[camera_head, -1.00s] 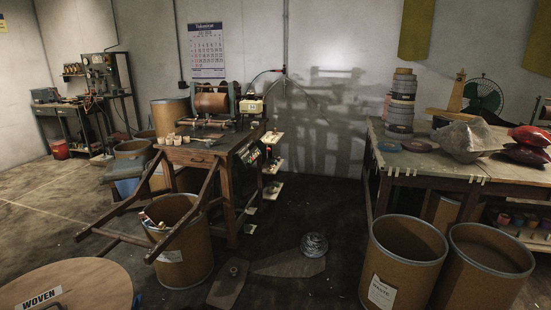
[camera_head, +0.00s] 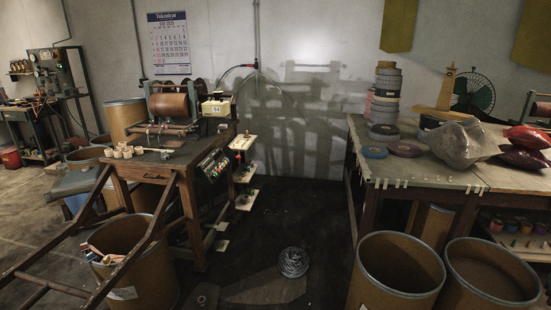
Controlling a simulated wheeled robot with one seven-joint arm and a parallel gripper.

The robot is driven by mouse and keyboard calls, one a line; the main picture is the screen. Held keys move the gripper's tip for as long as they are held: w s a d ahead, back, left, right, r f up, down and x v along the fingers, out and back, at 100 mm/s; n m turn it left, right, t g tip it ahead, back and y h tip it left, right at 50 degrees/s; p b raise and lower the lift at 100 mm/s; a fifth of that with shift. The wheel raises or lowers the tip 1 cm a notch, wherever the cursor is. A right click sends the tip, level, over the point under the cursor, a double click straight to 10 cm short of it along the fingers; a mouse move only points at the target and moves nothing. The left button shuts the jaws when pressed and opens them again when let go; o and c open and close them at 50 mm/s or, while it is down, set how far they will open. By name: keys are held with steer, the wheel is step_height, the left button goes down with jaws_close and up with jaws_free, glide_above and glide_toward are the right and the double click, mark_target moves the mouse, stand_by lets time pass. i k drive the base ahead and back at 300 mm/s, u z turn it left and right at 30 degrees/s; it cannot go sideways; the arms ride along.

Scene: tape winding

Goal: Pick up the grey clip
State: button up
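I cannot surely pick out the grey clip in this view. Several small pale clip-like pieces (camera_head: 398,183) sit along the front edge of the right table (camera_head: 440,174); their exact colour is hard to tell. A small dark, flat item (camera_head: 158,150), too small to identify, lies on the wooden winding bench (camera_head: 150,171) beside several small tan rolls (camera_head: 123,152). My gripper is not in view.
Two open drums (camera_head: 398,268) (camera_head: 490,272) stand before the right table. Another drum (camera_head: 135,270) and slanted wooden rails (camera_head: 140,250) stand before the bench. A wire coil (camera_head: 293,262) and flat board (camera_head: 262,288) lie on the floor between. Dark floor (camera_head: 290,215) behind them looks clear.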

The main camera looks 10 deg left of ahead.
mark_target(164, 156)
steer(key=u, duration=0.15)
steer(key=i, duration=1.15)
steer(key=u, duration=0.55)
steer(key=i, duration=1.25)
steer(key=u, duration=1)
steer(key=i, duration=1.2)
steer(key=u, duration=0.45)
